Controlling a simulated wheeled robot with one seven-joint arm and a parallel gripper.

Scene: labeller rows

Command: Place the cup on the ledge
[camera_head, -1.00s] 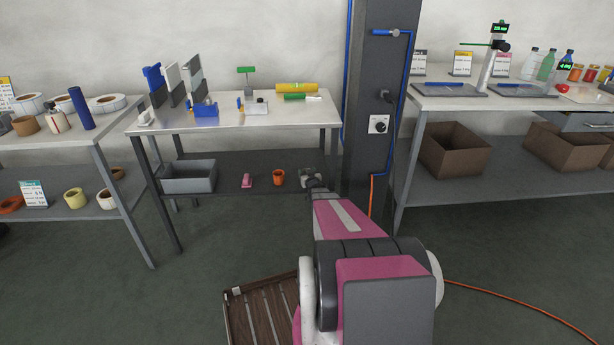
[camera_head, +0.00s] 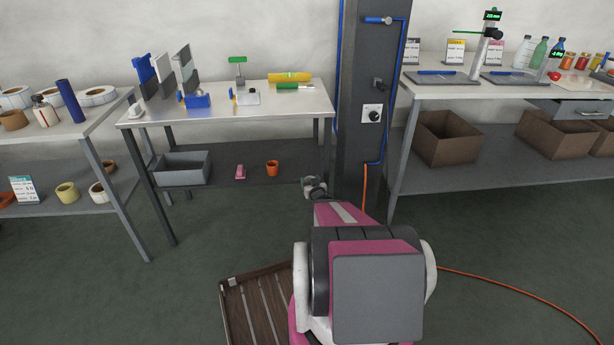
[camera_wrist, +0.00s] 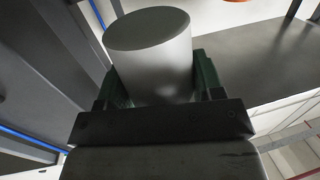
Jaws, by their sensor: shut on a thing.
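My gripper (camera_head: 314,187) is near the right end of the middle bench's dark lower shelf (camera_head: 215,172), close to the column. In the wrist view its green fingers (camera_wrist: 161,80) are shut on a pale grey cylinder, which I take to be the cup (camera_wrist: 160,58). Its darker round end faces the camera; its far end is hidden. In the head view the cup is too small to make out clearly.
An orange mug (camera_head: 272,168), a pink object (camera_head: 240,172) and a grey bin (camera_head: 182,169) stand on the lower shelf. The dark column (camera_head: 366,100) with blue pipes stands close by on the right. A slatted wooden pallet (camera_head: 255,305) lies on the floor.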

